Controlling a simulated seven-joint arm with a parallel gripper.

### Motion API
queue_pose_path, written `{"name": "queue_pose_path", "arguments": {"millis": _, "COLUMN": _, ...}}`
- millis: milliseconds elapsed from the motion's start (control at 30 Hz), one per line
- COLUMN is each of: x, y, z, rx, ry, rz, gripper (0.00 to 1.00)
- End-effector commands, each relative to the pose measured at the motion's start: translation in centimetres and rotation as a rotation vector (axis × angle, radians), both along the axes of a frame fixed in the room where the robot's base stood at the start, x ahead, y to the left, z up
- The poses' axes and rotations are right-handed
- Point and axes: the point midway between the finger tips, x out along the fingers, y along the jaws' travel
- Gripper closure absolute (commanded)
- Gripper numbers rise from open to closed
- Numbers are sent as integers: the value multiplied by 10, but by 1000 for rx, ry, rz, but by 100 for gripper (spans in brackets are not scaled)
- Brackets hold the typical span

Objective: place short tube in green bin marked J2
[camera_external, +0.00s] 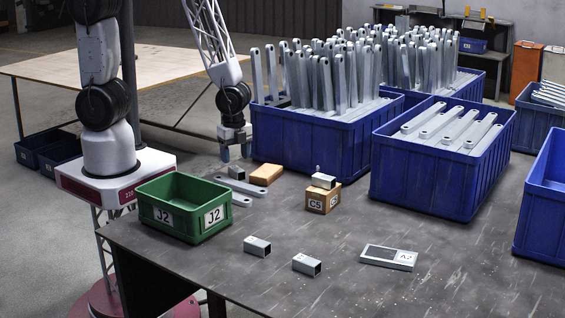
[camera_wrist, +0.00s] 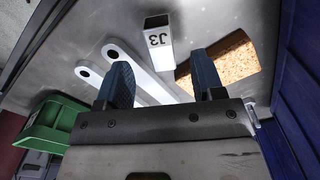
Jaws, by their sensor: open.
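The green bin marked J2 (camera_external: 171,230) stands empty at the table's left edge; part of it shows in the wrist view (camera_wrist: 47,128). Two short grey square tubes, one (camera_external: 257,246) and another (camera_external: 306,265), lie on the table at the front. A third (camera_external: 323,182) rests on a cardboard box marked C5 (camera_external: 316,203). A fourth (camera_external: 237,172) stands by the flat brackets; a tube marked J3 (camera_wrist: 158,48) shows beyond my fingers in the wrist view. My gripper (camera_external: 235,153) is open and empty, pointing down above the table near the brackets.
Flat grey brackets (camera_external: 243,187) and a tan block (camera_external: 266,175) lie below my gripper. Blue bins of upright and flat brackets, one (camera_external: 313,145) and another (camera_external: 415,185), stand behind and right. An A2 panel (camera_external: 389,257) lies front right. The front middle has free room.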

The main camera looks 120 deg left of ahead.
Motion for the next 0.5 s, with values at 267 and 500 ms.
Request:
{"name": "queue_pose_path", "arguments": {"millis": 267, "x": 0, "y": 0, "z": -9, "rx": -1, "ry": 1, "rz": 0, "gripper": 38}}
{"name": "queue_pose_path", "arguments": {"millis": 500, "x": 1, "y": -1, "z": -29, "rx": -1, "ry": 3, "rz": 0, "gripper": 38}}
